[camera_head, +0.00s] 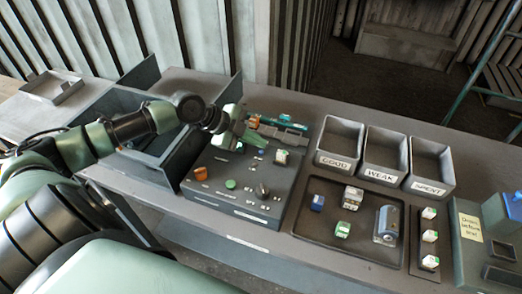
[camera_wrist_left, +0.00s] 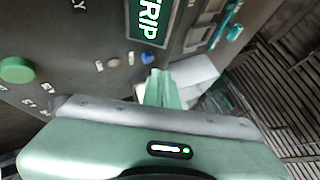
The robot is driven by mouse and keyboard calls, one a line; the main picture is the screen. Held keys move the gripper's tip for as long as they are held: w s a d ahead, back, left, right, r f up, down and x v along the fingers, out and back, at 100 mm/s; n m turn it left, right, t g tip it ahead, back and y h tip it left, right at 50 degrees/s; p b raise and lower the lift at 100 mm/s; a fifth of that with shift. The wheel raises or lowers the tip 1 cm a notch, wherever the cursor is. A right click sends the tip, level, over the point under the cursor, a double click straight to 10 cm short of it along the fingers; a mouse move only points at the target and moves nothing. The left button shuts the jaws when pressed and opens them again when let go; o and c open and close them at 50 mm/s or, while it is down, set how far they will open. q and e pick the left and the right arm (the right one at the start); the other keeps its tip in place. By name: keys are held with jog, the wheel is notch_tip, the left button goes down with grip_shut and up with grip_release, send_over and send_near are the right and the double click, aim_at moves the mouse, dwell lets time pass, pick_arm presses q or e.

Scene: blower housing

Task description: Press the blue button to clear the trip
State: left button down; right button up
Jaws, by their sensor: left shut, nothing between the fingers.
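The blue button (camera_wrist_left: 147,58) is a small round cap on the dark control panel (camera_head: 225,205), just below the green sign reading TRIP (camera_wrist_left: 148,20) in the left wrist view. My left gripper (camera_head: 254,139) is over the back part of the panel in the head view. Its pale green fingers (camera_wrist_left: 158,80) are shut and empty. In the left wrist view the fingertips appear just below the blue button, close to it. I cannot tell whether they touch it. My right gripper is not in view.
A green button (camera_head: 231,184), an orange part (camera_head: 201,173) and a dark knob (camera_head: 262,190) are on the panel. Bins labelled GOOD (camera_head: 338,164), WEAK (camera_head: 384,175) and SPENT (camera_head: 428,187) stand to the right.

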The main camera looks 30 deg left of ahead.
pick_arm(q)
jog(key=shift+f, duration=0.1)
jog(key=shift+f, duration=0.3)
jog(key=shift+f+b, duration=0.45)
jog(key=shift+b, duration=0.05)
dwell(0.6)
jog(key=shift+r, duration=0.1)
jog(key=shift+r+p, duration=0.7)
jog(key=shift+r, duration=0.05)
notch_tip(320, 180, up, 5)
jog(key=p, duration=0.4)
dwell(0.6)
